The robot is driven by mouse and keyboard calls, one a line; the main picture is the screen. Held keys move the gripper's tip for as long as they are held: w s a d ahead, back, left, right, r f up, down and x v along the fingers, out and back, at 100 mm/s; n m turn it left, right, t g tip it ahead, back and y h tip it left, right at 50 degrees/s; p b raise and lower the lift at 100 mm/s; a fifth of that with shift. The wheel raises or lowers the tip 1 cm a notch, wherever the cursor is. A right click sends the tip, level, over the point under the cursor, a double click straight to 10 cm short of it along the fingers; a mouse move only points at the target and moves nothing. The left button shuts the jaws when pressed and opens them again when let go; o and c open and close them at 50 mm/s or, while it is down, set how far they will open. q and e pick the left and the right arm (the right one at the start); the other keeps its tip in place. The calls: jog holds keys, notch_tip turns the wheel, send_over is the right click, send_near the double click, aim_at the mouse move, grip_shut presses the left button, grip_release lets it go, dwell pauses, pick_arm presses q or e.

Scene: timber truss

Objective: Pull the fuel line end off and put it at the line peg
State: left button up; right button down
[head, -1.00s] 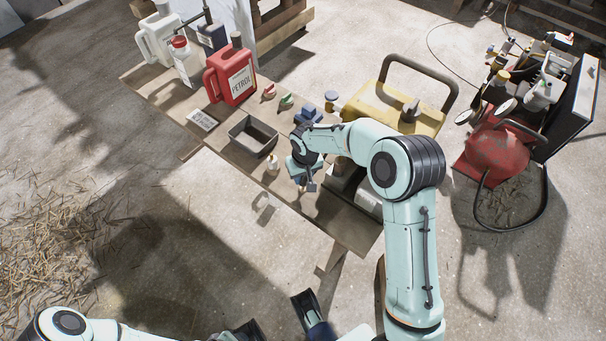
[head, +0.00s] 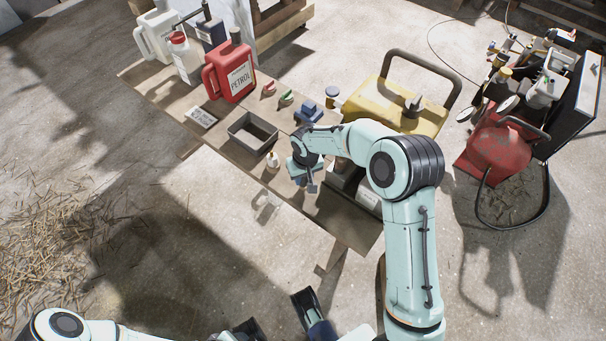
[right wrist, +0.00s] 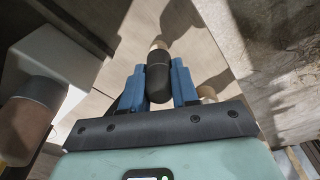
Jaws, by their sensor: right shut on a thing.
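My right gripper (head: 312,184) is over the near right part of the low bench, its wrist partly covering it in the head view. In the right wrist view its two blue fingers (right wrist: 158,84) are shut on a dark, rounded cylindrical piece with a tan tip, likely the fuel line end (right wrist: 159,78). The rest of the line is not clear, and I cannot tell whether the piece is still attached. I cannot make out the line peg.
The bench (head: 222,143) holds a red petrol can (head: 236,78), a grey tray (head: 252,132), a small bottle (head: 273,161) and a blue part (head: 308,111). A yellow tank (head: 392,98) stands behind my right wrist. A red machine (head: 497,148) is at right.

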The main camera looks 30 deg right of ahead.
jog(key=shift+f+b, duration=0.55)
jog(key=shift+f, duration=0.5)
jog(key=c, duration=0.8)
grip_release()
pick_arm(q)
notch_tip(320, 180, down, 2)
jog(key=shift+a, duration=0.15)
pick_arm(e)
notch_tip(320, 180, up, 4)
jog(key=shift+s+f+p, duration=0.1)
jog(key=shift+s+p, duration=0.05)
jog(key=shift+p, duration=0.35)
pick_arm(q)
jog(key=r, duration=0.1)
jog(key=r+p, duration=0.2)
jog(key=shift+s+d+r, duration=0.15)
jog(key=shift+s+d, duration=0.2)
jog(key=shift+s, duration=0.05)
pick_arm(e)
jog(key=r, duration=0.3)
jog(key=s+r, duration=0.1)
jog(key=r, duration=0.6)
jog(key=shift+s+a, duration=0.15)
pick_arm(q)
jog(key=shift+s, duration=0.1)
